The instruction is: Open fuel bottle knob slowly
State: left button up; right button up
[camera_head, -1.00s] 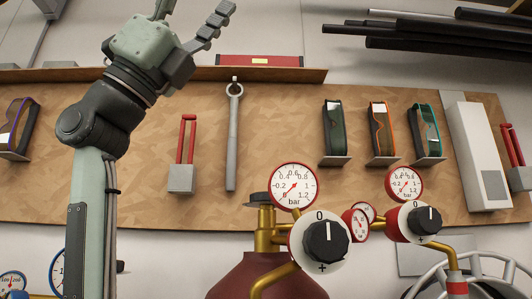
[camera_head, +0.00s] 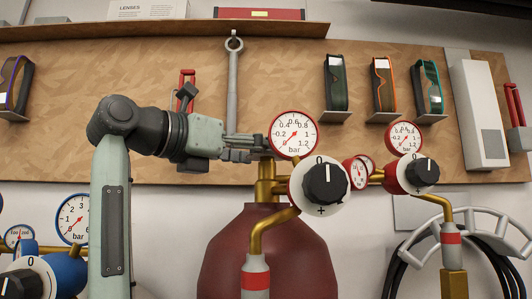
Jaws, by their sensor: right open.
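The fuel bottle (camera_head: 268,255) is dark red and stands at the bottom middle with a brass valve (camera_head: 265,180) on top. The valve's small dark knob is largely hidden by the fingers of my right gripper (camera_head: 260,148). That gripper comes from the left, level with the valve top, its fingers spread. I cannot tell whether they touch the knob. A black regulator knob (camera_head: 325,182) on a white dial sits right of the valve, with 0 at the top. My left gripper is not in view.
A round gauge (camera_head: 293,135) stands close to the right of my fingertips. A second regulator (camera_head: 411,176) is farther right. A wrench (camera_head: 232,85) hangs on the wooden board behind. Blue regulator parts (camera_head: 62,270) are at the lower left.

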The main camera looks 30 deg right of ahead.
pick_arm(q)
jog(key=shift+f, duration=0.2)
pick_arm(e)
jog(key=shift+w+d, duration=0.15)
jog(key=shift+d, duration=0.75)
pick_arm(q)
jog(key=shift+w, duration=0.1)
pick_arm(e)
jog(key=c, duration=1.2)
jog(key=shift+o, duration=0.2)
jog(key=shift+t, duration=0.3)
jog(key=shift+f+n+t+b, duration=0.1)
jog(key=shift+n+t+b, duration=0.35)
jog(key=shift+n+t, duration=0.3)
jog(key=shift+n+t+y, duration=0.25)
jog(key=shift+t+y, duration=0.25)
jog(key=shift+t, duration=0.15)
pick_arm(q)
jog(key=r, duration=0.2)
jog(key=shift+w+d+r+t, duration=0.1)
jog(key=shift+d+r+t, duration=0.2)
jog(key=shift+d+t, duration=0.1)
pick_arm(e)
jog(key=shift+n+t, duration=0.5)
